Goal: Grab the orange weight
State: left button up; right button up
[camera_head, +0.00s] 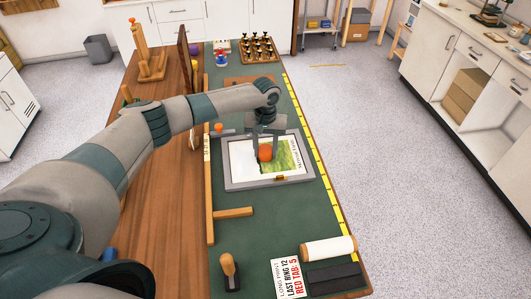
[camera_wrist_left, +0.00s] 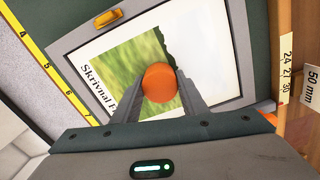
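The orange weight (camera_head: 265,153) is a rounded orange body over the white-and-green print in a grey frame (camera_head: 229,170) on the green mat. In the left wrist view the orange weight (camera_wrist_left: 160,83) lies between the two grey fingers, near their tips. My left gripper (camera_head: 266,156) reaches down over the print with its fingers apart, one on each side of the weight. A small gap seems to show beside it in the head view; contact is not clear. The weight's underside is hidden. My right gripper is not in view.
A wooden rail (camera_head: 208,185) and a yellow ruler strip (camera_head: 317,170) flank the work area. A white roll (camera_head: 329,248), a label card (camera_head: 287,278) and a wooden-handled tool (camera_head: 229,270) lie at the near end. A chess set (camera_head: 246,50) stands at the far end.

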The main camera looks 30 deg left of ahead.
aim_at(266, 148)
pick_arm(q)
jog(key=shift+w+r, duration=0.1)
jog(key=shift+r, duration=0.1)
grip_shut()
jog(key=shift+r+b, duration=0.5)
jog(key=shift+r, duration=0.1)
notch_tip(266, 148, up, 2)
jog(key=shift+r+b, duration=0.2)
jog(key=shift+b, duration=0.45)
jog(key=s+r+b, duration=0.3)
jog(key=s+r, duration=0.4)
jog(key=s, duration=0.4)
jog(key=shift+s, duration=0.4)
